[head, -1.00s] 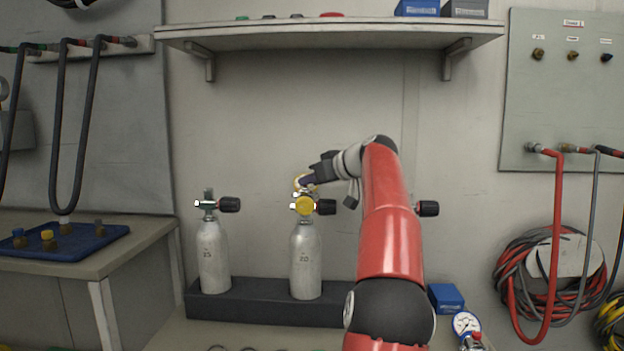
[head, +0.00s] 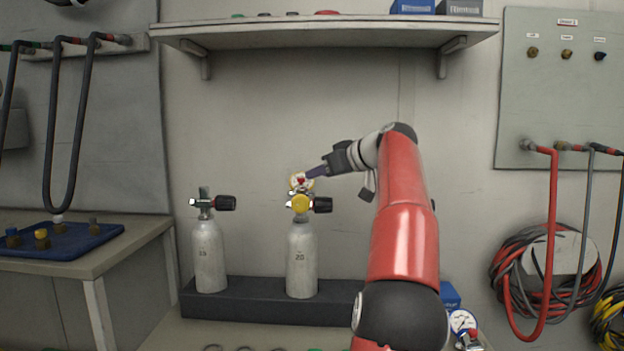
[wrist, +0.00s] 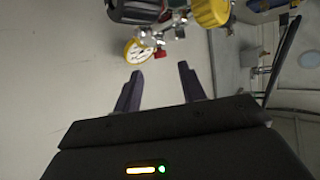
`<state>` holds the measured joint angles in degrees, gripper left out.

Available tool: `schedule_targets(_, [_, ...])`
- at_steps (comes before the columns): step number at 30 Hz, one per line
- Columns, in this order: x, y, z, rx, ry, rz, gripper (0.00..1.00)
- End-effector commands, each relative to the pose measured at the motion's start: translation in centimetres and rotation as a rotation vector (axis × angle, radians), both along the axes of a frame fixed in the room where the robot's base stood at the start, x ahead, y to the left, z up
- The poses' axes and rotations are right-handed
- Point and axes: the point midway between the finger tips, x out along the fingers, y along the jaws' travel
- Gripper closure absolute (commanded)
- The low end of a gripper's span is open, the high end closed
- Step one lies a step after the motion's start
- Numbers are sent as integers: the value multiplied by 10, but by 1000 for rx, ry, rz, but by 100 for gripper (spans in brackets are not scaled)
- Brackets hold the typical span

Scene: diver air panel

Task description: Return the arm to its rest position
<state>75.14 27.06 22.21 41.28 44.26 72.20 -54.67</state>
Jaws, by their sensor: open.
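Another cylinder (head: 209,257) stands left in the black rack (head: 240,303). My arm hides the rack's right part. A shelf (head: 330,34) hangs above. A blue tray (head: 65,241) is on the left bench. Hoses (head: 549,255) hang at right. The wall between shelf and cylinders is clear.

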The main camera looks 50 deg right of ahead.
Motion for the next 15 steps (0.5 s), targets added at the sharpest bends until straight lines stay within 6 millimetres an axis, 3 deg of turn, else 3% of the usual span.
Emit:
schedule_targets(6, [-21,1,8,0,1,0,59])
schedule_targets(15, [-22,1,9,0,1,0,59])
